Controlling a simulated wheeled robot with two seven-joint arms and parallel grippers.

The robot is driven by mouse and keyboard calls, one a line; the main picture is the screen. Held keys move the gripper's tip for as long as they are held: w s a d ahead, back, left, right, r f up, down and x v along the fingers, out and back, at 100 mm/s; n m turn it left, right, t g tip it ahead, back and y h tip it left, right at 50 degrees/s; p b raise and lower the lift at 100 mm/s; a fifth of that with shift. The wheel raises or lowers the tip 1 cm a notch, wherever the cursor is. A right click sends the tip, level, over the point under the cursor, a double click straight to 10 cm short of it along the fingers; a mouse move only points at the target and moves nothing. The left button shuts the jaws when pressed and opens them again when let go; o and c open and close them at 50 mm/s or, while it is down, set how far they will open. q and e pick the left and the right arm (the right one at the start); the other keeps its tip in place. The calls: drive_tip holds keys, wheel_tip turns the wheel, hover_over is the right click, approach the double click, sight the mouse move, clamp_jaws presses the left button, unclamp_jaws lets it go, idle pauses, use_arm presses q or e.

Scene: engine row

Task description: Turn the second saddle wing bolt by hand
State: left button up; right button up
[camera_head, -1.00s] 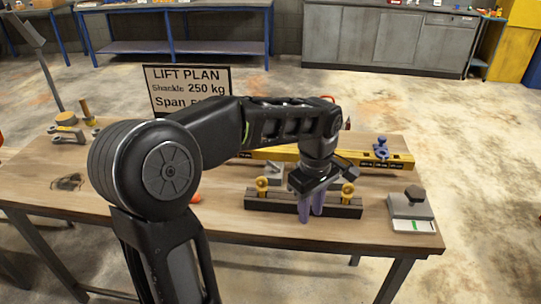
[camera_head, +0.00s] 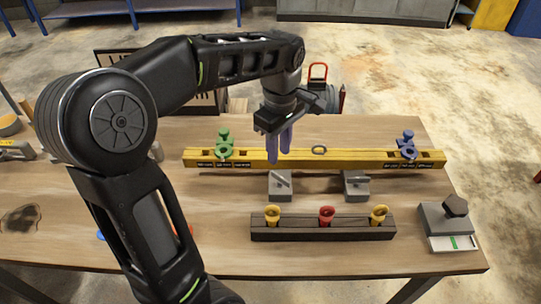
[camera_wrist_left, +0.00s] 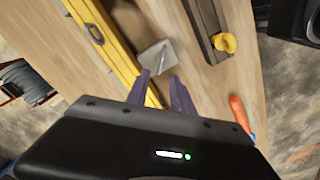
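Two small grey saddle blocks with thin wing bolts on top stand on the bench between the yellow beam and the dark rack: a left saddle (camera_head: 281,185) and a right saddle (camera_head: 356,186). My left gripper (camera_head: 279,150) has purple fingers, apart and empty. In the head view it appears in front of the yellow beam (camera_head: 300,160), above and behind the left saddle. In the left wrist view, a saddle (camera_wrist_left: 158,55), apparently the left one, lies just beyond the parted fingertips (camera_wrist_left: 160,82), with no contact visible. My right gripper is not in view.
A green shackle (camera_head: 224,145), a grey ring (camera_head: 319,150) and a blue shackle (camera_head: 408,146) sit on the beam. The dark rack (camera_head: 300,235) holds two yellow pieces and a red piece (camera_head: 326,215). A grey block with a black knob (camera_head: 447,218) stands at the right.

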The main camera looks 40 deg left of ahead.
sight(280, 180)
use_arm(q)
drive_tip(key=shift+s+d, duration=0.1)
drive_tip(key=shift+d, duration=0.1)
drive_tip(key=shift+f+p, duration=0.3)
drive_tip(key=shift+f, duration=3.6)
clamp_jaws()
